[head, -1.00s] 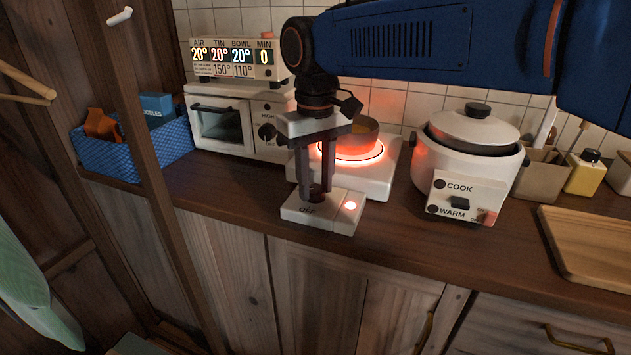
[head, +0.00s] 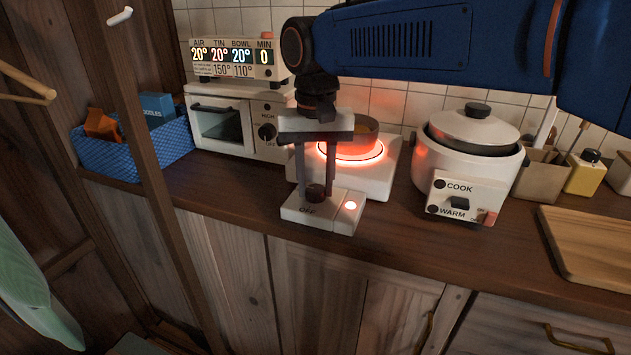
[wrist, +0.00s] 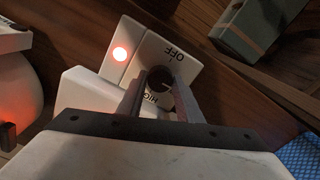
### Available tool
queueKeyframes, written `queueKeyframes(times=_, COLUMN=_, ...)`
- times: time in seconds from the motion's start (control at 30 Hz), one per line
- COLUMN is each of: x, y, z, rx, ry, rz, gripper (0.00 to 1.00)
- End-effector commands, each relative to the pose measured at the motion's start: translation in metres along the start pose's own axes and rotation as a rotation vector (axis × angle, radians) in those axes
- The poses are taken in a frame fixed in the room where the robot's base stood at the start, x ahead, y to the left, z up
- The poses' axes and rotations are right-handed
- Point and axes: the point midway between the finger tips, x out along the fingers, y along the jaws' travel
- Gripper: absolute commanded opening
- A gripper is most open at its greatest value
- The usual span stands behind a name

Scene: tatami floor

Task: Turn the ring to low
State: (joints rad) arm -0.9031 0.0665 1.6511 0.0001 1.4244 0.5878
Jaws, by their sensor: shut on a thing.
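The cooking ring (head: 372,158) glows red on its white stove under a small pan (head: 364,133). Its white control panel (head: 293,213) sticks out at the front, with a lit red lamp (head: 351,205) and the word OFF. A dark round knob (head: 316,192) stands on the panel. My gripper (head: 315,187) points down from above with its fingers on either side of the knob, shut on it. In the wrist view the knob (wrist: 158,76) sits between the fingertips (wrist: 160,85). OFF shows beside it and HIGH is partly covered. The knob's pointer and any low mark cannot be made out.
A white rice cooker (head: 462,150) stands close at the right, and a toaster oven (head: 222,120) at the left. A display box (head: 285,72) sits on the oven. A blue basket (head: 110,163) and a wooden tray (head: 560,225) lie farther out.

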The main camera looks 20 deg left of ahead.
Motion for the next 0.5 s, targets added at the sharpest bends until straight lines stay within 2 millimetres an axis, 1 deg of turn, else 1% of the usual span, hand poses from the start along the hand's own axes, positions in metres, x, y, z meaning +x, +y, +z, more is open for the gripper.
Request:
queueKeyframes(times=0.33, x=-0.0011, y=0.0000, z=-0.0007, rx=0.002, ry=0.003, rz=-0.001, gripper=0.10)
queueKeyframes(times=0.37, x=-0.0011, y=0.0000, z=-0.0007, rx=0.002, ry=0.003, rz=-0.001, gripper=0.39)
queueKeyframes(times=0.4, x=-0.0010, y=-0.0001, z=-0.0007, rx=0.002, ry=0.003, rz=-0.001, gripper=0.49)
queueKeyframes(times=0.43, x=-0.0010, y=0.0000, z=-0.0006, rx=0.001, ry=0.003, rz=-0.001, gripper=0.51)
queueKeyframes(times=0.5, x=-0.0008, y=0.0000, z=-0.0005, rx=0.001, ry=0.002, rz=-0.001, gripper=0.51)
